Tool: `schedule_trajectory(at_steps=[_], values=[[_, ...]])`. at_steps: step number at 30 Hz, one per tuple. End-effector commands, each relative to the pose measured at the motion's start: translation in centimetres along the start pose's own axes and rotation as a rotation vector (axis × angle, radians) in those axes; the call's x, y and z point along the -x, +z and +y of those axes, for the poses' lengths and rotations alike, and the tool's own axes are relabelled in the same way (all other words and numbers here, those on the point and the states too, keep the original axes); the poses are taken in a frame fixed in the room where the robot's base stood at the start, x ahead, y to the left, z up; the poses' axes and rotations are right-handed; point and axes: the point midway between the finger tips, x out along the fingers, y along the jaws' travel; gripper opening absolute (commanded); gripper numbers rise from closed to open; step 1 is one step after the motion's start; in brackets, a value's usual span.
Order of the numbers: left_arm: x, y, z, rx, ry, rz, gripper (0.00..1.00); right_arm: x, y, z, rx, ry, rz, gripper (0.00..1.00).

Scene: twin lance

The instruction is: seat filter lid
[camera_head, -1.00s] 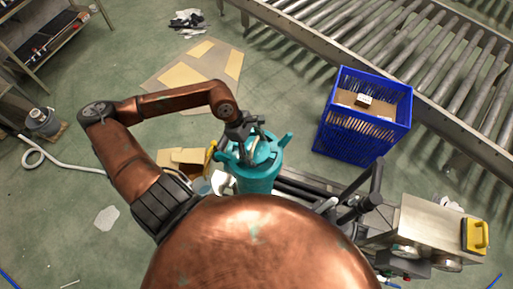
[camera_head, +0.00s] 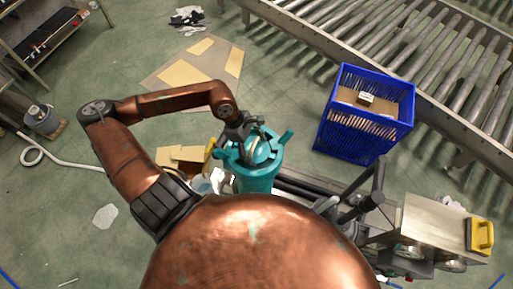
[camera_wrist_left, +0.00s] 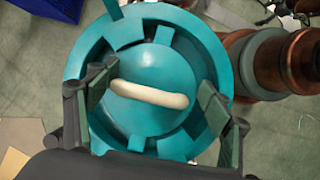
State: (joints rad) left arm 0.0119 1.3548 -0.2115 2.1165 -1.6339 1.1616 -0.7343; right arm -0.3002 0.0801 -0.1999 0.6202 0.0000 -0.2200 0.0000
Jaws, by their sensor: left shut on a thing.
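The teal filter housing (camera_head: 258,181) stands upright just in front of my body. In the left wrist view its wide teal rim (camera_wrist_left: 82,48) rings the lid. The round teal lid (camera_wrist_left: 150,118) has a cream bar handle (camera_wrist_left: 150,94) and tabs at its edge. It lies within the ring as seen from above, and I cannot tell how deep it sits. My left gripper (camera_wrist_left: 156,96), also in the head view (camera_head: 250,143), is over the housing, its two pads at the handle's ends, shut on the lid. My right gripper is not in view.
A blue crate (camera_head: 338,143) with cardboard inside stands to the right, near a roller conveyor (camera_head: 400,60). An open cardboard box (camera_head: 188,157) lies left of the housing. The left floor is mostly clear.

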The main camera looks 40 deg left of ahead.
Motion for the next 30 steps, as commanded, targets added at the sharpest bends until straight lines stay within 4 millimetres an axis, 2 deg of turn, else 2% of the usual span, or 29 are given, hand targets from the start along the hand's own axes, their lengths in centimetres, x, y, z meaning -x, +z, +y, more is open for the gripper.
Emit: schedule_trajectory(at_steps=[23, 24, 30], values=[[-1.7, -0.7, -0.1, 0.000, 0.000, 0.000, 0.27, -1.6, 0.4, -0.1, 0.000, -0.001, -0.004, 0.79], [-1.7, -0.7, -0.1, -0.001, 0.000, 0.000, 0.76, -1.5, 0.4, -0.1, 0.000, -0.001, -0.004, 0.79], [-1.6, -0.7, -0.1, 0.000, 0.000, 0.000, 0.89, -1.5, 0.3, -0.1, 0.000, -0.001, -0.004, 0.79]])
